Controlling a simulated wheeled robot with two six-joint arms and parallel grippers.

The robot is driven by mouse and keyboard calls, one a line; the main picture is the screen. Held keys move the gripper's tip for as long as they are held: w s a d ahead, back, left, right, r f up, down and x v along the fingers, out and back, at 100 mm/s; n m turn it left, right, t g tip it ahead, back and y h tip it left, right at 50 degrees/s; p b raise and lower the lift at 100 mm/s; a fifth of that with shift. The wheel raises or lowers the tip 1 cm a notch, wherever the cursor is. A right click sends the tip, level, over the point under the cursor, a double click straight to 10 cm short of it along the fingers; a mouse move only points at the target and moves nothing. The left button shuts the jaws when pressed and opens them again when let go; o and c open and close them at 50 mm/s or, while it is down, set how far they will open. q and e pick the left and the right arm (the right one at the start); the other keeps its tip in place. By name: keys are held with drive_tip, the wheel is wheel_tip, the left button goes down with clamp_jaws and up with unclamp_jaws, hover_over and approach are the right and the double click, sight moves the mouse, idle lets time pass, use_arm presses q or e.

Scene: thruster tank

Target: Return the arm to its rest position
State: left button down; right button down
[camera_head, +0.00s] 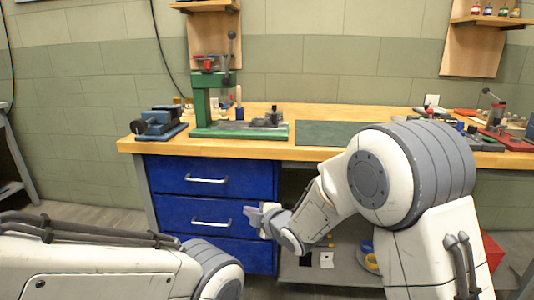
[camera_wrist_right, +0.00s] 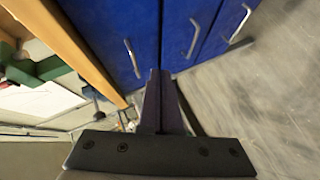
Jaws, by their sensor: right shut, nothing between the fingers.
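My right arm (camera_head: 415,175) reaches in from the lower right of the head view, bent at the elbow. Its gripper (camera_head: 254,215) points left in front of the blue drawers and below the bench top. In the right wrist view the right gripper (camera_wrist_right: 160,75) is shut and empty, with the drawer fronts behind it. My left arm (camera_head: 110,265) lies across the lower left of the head view. Its gripper is out of the picture.
A wooden workbench (camera_head: 300,153) has blue drawers (camera_head: 185,177) with metal handles. On it stand a blue vise (camera_head: 158,122), a green press (camera_head: 200,105) and a dark green mat (camera_head: 325,133). A lower shelf (camera_head: 315,272) holds small items. Grey floor is bare at left.

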drive_tip(key=s+d+f+m+g+h, duration=0.15)
drive_tip(key=s+d+m+g, duration=0.3)
drive_tip(key=s, duration=0.85)
drive_tip(key=s+d+m+g+h, duration=0.3)
drive_tip(key=s+m, duration=0.2)
drive_tip(key=s, duration=0.8)
drive_tip(key=s+d+f+m+g+h, duration=0.1)
drive_tip(key=s+d+m+g+h, duration=0.2)
drive_tip(key=s, duration=1)
wheel_tip(320, 180, up, 32)
drive_tip(key=m+p, duration=0.1)
drive_tip(key=p, duration=3.1)
drive_tip(key=shift+w+g+y, duration=0.35)
drive_tip(key=shift+w+g, duration=0.1)
drive_tip(key=shift+r, duration=0.1)
